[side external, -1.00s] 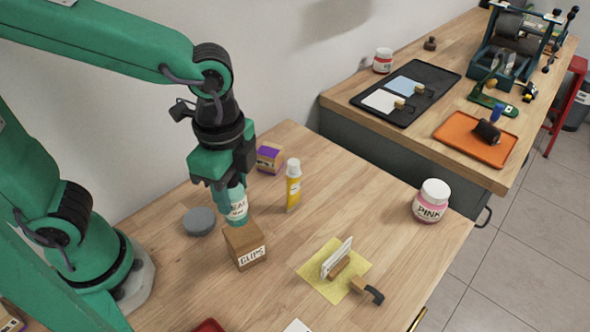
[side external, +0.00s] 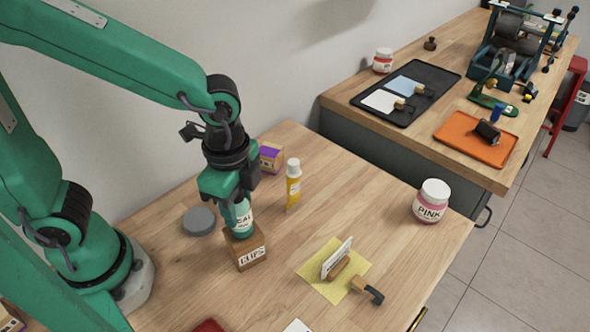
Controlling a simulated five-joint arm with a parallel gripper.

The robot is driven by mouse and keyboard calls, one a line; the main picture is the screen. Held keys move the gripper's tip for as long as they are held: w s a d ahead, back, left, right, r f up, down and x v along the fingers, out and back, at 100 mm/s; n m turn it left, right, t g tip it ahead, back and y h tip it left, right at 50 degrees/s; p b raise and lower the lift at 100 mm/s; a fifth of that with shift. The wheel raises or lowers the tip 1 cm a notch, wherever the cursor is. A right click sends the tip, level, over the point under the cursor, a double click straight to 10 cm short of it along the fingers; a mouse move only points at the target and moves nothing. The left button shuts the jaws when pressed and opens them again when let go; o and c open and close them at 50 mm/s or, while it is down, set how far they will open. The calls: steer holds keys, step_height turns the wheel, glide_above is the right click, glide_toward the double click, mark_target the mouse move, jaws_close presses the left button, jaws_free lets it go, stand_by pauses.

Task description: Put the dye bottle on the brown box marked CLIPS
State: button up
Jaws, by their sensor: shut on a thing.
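My gripper (side external: 236,196) points down and is shut on the upper part of a teal dye bottle (side external: 241,219) with a white label, of which the letters "EAL" partly show. The bottle is upright over the brown box (side external: 248,255) marked CLIPS. Its lower end overlaps the box's top in the picture and looks at or very near that top; I cannot tell whether they touch. The bottle's upper end is hidden by my gripper. The box stands on the wooden table with its label facing front.
A yellow bottle (side external: 293,186) stands right of my gripper, with a purple-and-tan box (side external: 270,157) behind. A grey round lid (side external: 199,221) lies left. A PINK jar (side external: 431,202) stands far right.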

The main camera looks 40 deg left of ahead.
steer(key=shift+f, duration=0.15)
steer(key=o, duration=1.1)
steer(key=shift+c, duration=0.2)
step_height(320, 180, up, 12)
steer(key=shift+r, duration=0.2)
steer(key=shift+a, duration=0.1)
steer(key=s+a+f+n+t, duration=0.1)
steer(key=a+n+t, duration=0.4)
steer(key=a+n, duration=0.8)
steer(key=shift+a+f+n+t, duration=0.15)
steer(key=shift+a+n+t, duration=0.15)
steer(key=shift+a, duration=0.35)
